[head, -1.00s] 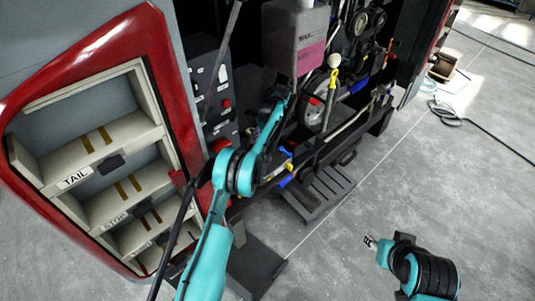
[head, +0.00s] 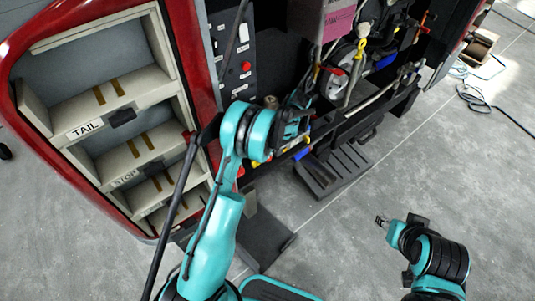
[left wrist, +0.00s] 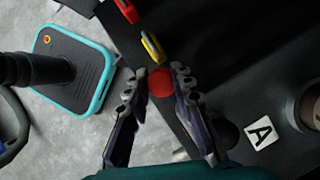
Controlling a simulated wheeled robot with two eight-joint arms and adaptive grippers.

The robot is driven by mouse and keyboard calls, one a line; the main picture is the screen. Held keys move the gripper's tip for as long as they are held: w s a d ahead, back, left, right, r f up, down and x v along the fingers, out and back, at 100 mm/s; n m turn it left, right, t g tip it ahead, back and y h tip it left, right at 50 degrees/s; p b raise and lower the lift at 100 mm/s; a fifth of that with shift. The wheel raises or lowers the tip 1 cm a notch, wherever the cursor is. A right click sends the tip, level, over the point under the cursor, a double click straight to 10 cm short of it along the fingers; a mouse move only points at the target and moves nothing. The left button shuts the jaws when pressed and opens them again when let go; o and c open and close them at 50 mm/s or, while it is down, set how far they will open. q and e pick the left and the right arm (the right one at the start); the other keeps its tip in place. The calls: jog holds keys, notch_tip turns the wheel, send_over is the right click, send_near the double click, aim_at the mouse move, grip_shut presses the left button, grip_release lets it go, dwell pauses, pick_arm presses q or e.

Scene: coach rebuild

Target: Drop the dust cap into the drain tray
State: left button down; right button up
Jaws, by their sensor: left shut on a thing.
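The dust cap, a red round piece (left wrist: 160,82), sits between the fingertips of my left gripper (left wrist: 158,92) in the left wrist view. The fingers are shut on it. In the head view my left gripper (head: 298,112) is at the open bay of the red coach, and the cap cannot be made out there. The drain tray (head: 335,172), black and ribbed, lies on the floor below the bay, lower and to the right of my left gripper. My right gripper (head: 382,221) is over bare floor at the right; its finger opening is too small to judge.
Left of the bay is a light cabinet with a TAIL shelf (head: 105,115). A dark panel with a red button (head: 246,67) stands beside it. Red (left wrist: 127,10) and yellow (left wrist: 152,47) pieces lie near the cap, with an A label (left wrist: 262,133).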

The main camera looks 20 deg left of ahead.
pick_arm(q)
jog(key=shift+f, duration=1.2)
jog(key=shift+f+b, duration=0.2)
jog(key=shift+b, duration=0.2)
jog(key=c, duration=1.3)
grip_release()
jog(key=shift+r, duration=0.1)
